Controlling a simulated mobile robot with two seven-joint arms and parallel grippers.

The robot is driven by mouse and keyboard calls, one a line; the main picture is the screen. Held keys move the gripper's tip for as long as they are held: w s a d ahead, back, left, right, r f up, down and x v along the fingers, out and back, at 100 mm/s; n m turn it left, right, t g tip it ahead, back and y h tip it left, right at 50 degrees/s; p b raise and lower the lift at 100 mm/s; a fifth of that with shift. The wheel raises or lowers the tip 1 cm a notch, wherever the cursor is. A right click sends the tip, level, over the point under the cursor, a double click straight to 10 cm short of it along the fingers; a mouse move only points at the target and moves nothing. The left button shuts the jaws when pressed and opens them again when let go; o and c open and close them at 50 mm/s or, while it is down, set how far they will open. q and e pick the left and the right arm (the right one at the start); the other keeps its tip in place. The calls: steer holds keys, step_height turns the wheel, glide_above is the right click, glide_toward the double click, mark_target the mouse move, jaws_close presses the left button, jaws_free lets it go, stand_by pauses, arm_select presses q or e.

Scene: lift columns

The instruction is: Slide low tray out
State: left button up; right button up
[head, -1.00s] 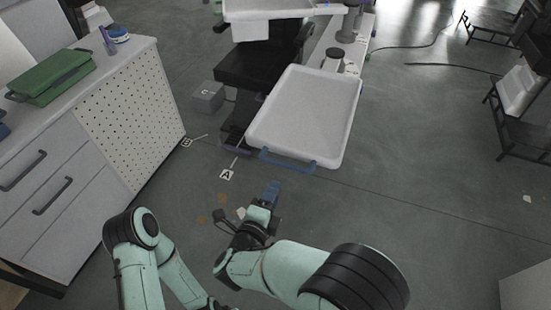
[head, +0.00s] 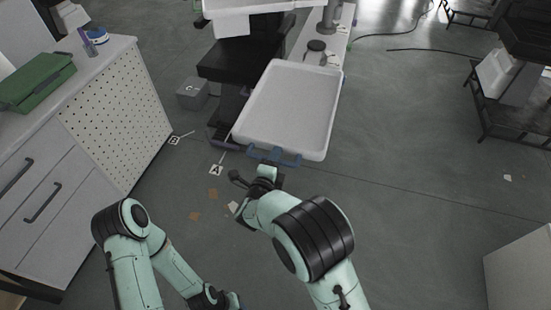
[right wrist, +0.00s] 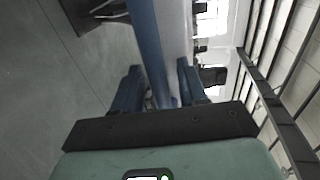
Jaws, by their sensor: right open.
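The low tray (head: 285,110) is white, shallow and empty, with a raised rim. A blue handle (head: 292,161) runs along its near edge. My right gripper (head: 270,160) is at the handle in the head view. In the right wrist view my right gripper (right wrist: 160,72) is open, its blue fingers on either side of the blue handle bar (right wrist: 147,40). Whether a finger touches the bar I cannot tell. My left gripper (head: 230,300) shows only partly at the bottom edge of the head view, low and away from the tray; its jaws are hidden.
A grey drawer cabinet (head: 110,110) with a green box (head: 38,82) on top stands at the left. A black seat (head: 240,62) and a grey box marked C (head: 192,93) lie beyond the tray's left side.

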jaws_close()
arm_select(q)
steer(key=s+f+b, duration=0.4)
steer(key=f+b, duration=0.4)
steer(key=f, duration=0.1)
steer(key=shift+g, duration=0.3)
arm_select(e)
steer(key=f+v, duration=0.3)
steer(key=v, duration=1.1)
steer(key=shift+s, duration=0.5)
steer(key=shift+a, duration=0.1)
jaws_free()
arm_select(q)
steer(key=shift+f, duration=0.1)
steer(key=shift+w+f+b, duration=0.1)
steer(key=shift+f+b, duration=0.2)
steer(key=shift+b, duration=0.25)
arm_select(e)
steer(key=v, duration=1.3)
steer(key=shift+s, duration=0.2)
